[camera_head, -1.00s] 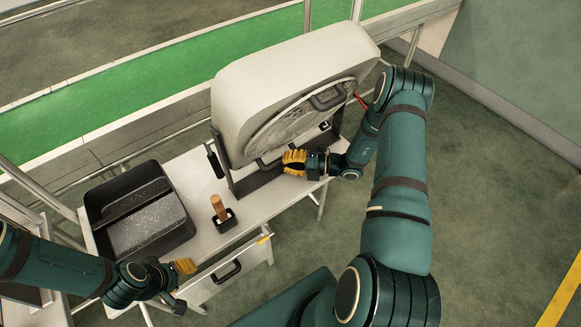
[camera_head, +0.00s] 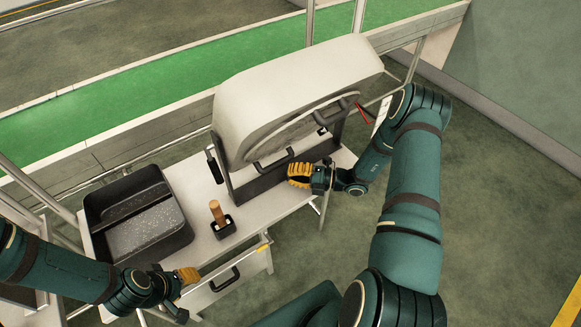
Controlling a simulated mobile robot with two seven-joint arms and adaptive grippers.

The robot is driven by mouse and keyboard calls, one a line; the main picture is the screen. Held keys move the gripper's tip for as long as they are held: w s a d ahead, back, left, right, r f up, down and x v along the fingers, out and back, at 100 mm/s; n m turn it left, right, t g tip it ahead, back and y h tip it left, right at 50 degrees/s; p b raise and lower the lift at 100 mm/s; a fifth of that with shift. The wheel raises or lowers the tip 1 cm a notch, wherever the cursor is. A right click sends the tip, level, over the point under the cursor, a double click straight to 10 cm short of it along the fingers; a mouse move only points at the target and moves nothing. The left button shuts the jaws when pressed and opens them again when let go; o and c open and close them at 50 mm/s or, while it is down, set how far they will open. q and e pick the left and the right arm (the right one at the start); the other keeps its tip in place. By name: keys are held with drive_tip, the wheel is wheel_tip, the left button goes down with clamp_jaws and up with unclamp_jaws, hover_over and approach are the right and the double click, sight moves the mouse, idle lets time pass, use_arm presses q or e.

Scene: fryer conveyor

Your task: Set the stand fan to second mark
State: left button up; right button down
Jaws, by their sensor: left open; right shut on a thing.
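The stand fan (camera_head: 283,88) is a large pale grey housing tilted in a dark frame on the table, its round face turned down toward the front. Black handles sit at the upper (camera_head: 337,113) and lower (camera_head: 274,164) rim of its face. A red pointer (camera_head: 362,112) shows at its right side, beside a pale strip (camera_head: 382,112); its marks are too small to read. My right gripper (camera_head: 299,170) is shut at the fan's lower rim, close to the lower handle; the exact contact is hidden by its yellow fingers. My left gripper (camera_head: 189,275) is open and empty near the table's front.
A black speckled tray (camera_head: 180,245) stands on the table (camera_head: 180,180) at left. A small black holder (camera_head: 223,229) with a wooden-handled tool (camera_head: 216,212) stands beside it. A drawer (camera_head: 225,279) is below the front edge. A green conveyor (camera_head: 190,80) runs behind.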

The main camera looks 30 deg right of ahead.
drive_tip(key=v, duration=0.9)
drive_tip(key=shift+s+d+r, duration=0.1)
drive_tip(key=shift+d+r, duration=0.1)
use_arm(q)
drive_tip(key=shift+f, duration=0.2)
use_arm(e)
drive_tip(key=shift+s+d, duration=0.1)
drive_tip(key=shift+d, duration=0.15)
use_arm(q)
drive_tip(key=shift+s, duration=0.1)
use_arm(e)
drive_tip(key=shift+s, duration=0.1)
